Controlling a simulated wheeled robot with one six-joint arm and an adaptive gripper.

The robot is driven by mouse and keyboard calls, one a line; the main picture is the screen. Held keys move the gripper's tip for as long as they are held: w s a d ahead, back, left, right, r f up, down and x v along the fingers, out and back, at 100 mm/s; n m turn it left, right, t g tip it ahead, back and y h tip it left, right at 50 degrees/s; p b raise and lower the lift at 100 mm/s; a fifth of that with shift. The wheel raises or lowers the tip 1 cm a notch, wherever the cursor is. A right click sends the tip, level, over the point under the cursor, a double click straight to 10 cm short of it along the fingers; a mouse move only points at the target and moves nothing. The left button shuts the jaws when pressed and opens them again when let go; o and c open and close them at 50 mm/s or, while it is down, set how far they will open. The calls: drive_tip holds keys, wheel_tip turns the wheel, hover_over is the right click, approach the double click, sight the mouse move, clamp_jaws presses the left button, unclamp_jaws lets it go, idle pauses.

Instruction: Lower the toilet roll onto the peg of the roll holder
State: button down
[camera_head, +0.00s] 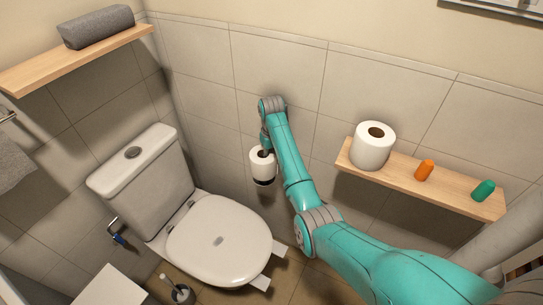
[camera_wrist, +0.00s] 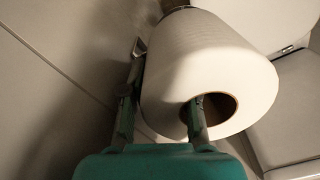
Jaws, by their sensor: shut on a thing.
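The white toilet roll (camera_head: 263,168) hangs upright close to the tiled wall, right of the toilet tank. My gripper (camera_head: 265,148) is at its top and shut on its wall. In the wrist view one finger goes into the core of the roll (camera_wrist: 215,55) and the other lies along its outer side, on the wall side; my gripper (camera_wrist: 167,85) pinches the paper between them. A dark part of the roll holder (camera_head: 264,183) shows just under the roll. The peg is hidden, so I cannot tell whether it is inside the core.
The toilet (camera_head: 220,240) stands left of the roll, lid shut. A wooden shelf (camera_head: 450,193) on the right holds another toilet roll (camera_head: 373,146), an orange bottle (camera_head: 424,170) and a green bottle (camera_head: 483,190). A toilet brush (camera_head: 181,293) stands on the floor.

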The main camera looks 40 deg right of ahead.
drive_tip(key=shift+f, duration=0.15)
drive_tip(key=shift+f, duration=0.3)
drive_tip(key=shift+c, duration=1.9)
unclamp_jaws()
drive_tip(key=shift+f, duration=0.1)
drive_tip(key=shift+d+r, duration=0.1)
drive_tip(key=shift+r, duration=3.55)
